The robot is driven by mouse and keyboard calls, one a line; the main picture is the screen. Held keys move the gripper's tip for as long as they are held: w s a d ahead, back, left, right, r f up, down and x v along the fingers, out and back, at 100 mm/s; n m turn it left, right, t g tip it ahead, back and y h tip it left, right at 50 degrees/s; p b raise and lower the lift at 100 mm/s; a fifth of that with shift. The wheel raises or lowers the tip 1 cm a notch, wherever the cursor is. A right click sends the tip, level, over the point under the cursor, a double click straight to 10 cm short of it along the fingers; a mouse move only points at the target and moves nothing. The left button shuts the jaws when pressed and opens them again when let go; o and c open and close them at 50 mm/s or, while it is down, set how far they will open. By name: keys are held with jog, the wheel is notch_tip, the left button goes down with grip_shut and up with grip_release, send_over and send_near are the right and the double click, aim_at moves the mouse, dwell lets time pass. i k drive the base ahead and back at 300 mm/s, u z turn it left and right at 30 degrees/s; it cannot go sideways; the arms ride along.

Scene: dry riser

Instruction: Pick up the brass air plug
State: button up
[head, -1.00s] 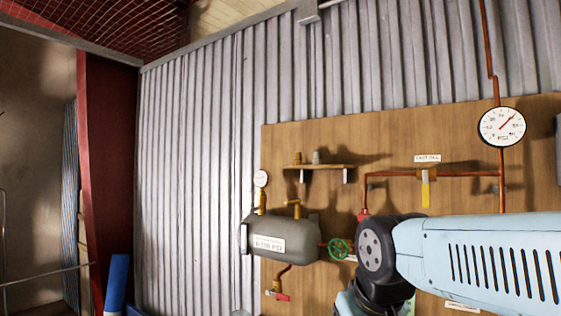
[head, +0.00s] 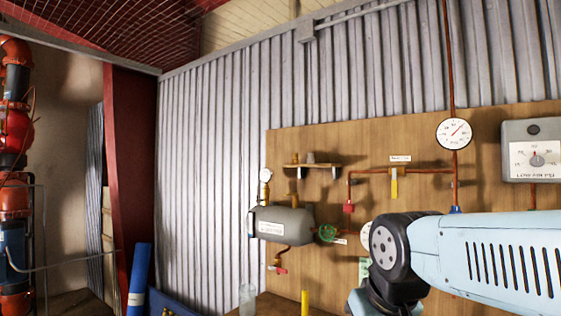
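A small brass-coloured piece (head: 295,158) stands at the left of a little wooden shelf (head: 318,165) on the wall board; it may be the brass air plug, but it is too small to be sure. A grey piece (head: 311,158) stands just right of it. Below the shelf is a grey tank (head: 285,223) with a brass-stemmed gauge (head: 266,175) at its upper left. My pale blue arm enters from the right, lower than the shelf. My gripper is not in view, so its state is hidden.
A green handwheel (head: 327,233) and copper pipework with a yellow lever (head: 394,183) lie right of the tank. A yellow post (head: 305,302) and clear bottle (head: 247,299) stand below.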

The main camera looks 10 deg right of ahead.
aim_at(296, 160)
jog(key=z, duration=0.2)
jog(key=i, duration=0.9)
jog(key=u, duration=0.1)
